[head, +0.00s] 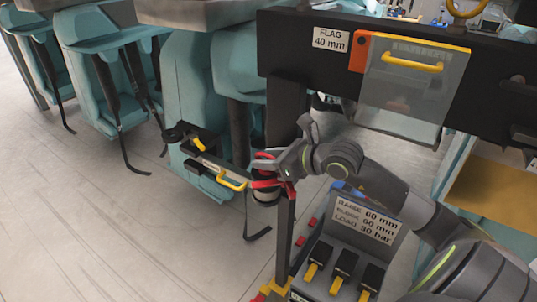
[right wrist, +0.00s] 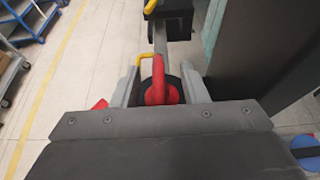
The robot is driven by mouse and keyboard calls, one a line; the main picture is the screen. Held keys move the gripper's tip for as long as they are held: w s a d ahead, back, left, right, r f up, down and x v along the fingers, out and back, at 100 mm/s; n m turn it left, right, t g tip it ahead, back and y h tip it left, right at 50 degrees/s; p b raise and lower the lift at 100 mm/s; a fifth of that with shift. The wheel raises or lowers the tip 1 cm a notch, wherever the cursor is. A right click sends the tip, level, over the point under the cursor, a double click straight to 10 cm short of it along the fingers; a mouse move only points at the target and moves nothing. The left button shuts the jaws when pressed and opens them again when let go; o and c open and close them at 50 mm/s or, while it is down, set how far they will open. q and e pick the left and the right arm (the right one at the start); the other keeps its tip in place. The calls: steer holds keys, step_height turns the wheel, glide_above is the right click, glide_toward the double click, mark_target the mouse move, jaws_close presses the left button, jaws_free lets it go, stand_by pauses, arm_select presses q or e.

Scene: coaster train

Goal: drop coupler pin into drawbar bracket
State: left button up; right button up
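My right gripper (head: 268,172) is beside the dark upright post in the head view. A red loop handle (right wrist: 160,82), apparently the coupler pin's, stands between its two grey fingers in the right wrist view. A narrow gap shows beside the loop, so the fingers look open around it. A dark round part shows behind the loop. In the head view, the red part (head: 262,184) is partly hidden by the gripper. The drawbar (head: 208,161), with a yellow handle (head: 232,181), reaches from the teal car towards the gripper. Its bracket opening cannot be made out. My left gripper is not in view.
A dark beam (head: 285,47) with a "FLAG 40 mm" label and a clear flap (head: 412,85) spans above my right arm. A grey control box (head: 340,255) with yellow-tipped levers stands below. Teal coaster cars (head: 105,50) line the left. The floor (head: 80,225) at lower left is clear.

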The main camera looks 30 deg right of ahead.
steer(key=shift+s+r, duration=0.1)
steer(key=shift+s, duration=0.1)
steer(key=shift+c, duration=0.4)
steer(key=c, duration=0.5)
jaws_close()
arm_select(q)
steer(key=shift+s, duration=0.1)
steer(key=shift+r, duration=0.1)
